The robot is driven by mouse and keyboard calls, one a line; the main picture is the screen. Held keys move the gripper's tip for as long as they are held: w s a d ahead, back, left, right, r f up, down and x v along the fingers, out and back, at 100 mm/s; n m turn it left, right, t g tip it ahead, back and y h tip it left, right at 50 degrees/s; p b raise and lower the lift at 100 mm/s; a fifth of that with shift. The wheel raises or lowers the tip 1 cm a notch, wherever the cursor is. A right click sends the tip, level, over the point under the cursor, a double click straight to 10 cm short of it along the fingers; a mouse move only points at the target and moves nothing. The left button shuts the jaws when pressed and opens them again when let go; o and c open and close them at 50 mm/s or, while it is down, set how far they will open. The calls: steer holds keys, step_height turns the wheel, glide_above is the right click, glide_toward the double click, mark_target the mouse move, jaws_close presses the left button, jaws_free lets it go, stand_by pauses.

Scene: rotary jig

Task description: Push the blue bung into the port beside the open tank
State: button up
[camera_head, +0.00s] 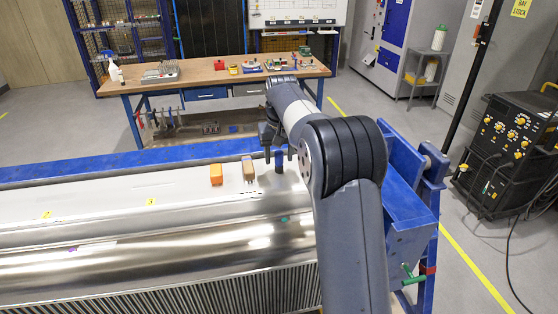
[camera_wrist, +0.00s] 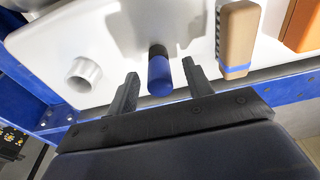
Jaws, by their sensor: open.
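The blue bung (camera_wrist: 159,76), a short cylinder with a black end, is on the pale top surface of the jig. In the head view the bung (camera_head: 278,161) appears upright, right of a brush. My gripper (camera_wrist: 160,70) is open, its fingers on either side of the bung in the wrist view with visible gaps. I cannot tell whether the tips are level with it. A white round port (camera_wrist: 84,74) with a raised rim lies left of the bung in the wrist view. My arm seems to hide the port in the head view. I cannot make out a tank opening.
A wooden-handled brush (camera_head: 248,168) and an orange block (camera_head: 216,174) stand beside the bung. A blue frame beam (camera_head: 110,168) runs along the jig's far edge. The pale top left of the block is mostly clear. A workbench (camera_head: 210,72) stands behind.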

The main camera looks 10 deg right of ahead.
steer(key=shift+c, duration=0.2)
jaws_close()
stand_by(0.3)
steer(key=shift+r, duration=0.1)
